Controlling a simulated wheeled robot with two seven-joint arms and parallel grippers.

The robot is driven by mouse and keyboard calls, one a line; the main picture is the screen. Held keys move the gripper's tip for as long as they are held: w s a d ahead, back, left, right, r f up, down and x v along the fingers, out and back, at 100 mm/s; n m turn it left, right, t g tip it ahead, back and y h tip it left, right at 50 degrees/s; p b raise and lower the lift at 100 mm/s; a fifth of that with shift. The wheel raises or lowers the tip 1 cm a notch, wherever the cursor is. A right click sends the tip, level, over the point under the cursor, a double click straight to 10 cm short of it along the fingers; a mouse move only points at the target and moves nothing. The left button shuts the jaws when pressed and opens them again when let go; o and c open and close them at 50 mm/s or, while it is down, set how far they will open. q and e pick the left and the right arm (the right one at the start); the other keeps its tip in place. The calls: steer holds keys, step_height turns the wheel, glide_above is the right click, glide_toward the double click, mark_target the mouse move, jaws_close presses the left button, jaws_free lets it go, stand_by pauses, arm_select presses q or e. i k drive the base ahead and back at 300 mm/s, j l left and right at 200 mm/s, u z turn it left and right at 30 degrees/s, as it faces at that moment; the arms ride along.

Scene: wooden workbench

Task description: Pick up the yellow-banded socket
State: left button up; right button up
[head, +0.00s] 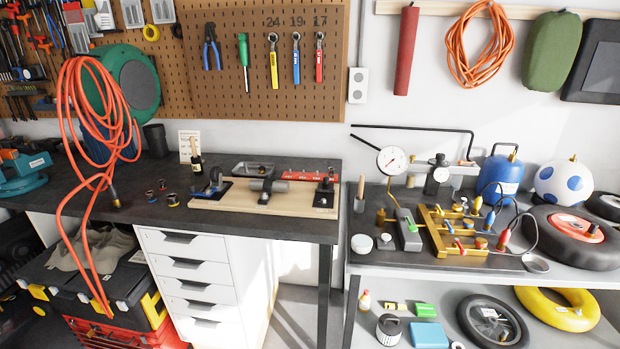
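Three small dark sockets stand close together on the dark workbench top (110,212), left of the wooden board. The nearest right one looks like the yellow-banded socket (173,201); its band is small in this view. A second socket (151,196) stands just to its left, and a third socket (163,185) stands just behind them. The second and third sockets' band colours are hard to tell. Nothing covers the sockets. Neither of my grippers shows in the head view.
A wooden board (230,203) with clamped parts lies right of the sockets. An orange hose (68,190) hangs over the bench at left. A small bottle (196,165) and a dark cup (155,140) stand behind. The bench front near the sockets is clear.

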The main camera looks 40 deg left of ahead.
mark_target(172, 200)
steer(key=u, duration=2.4)
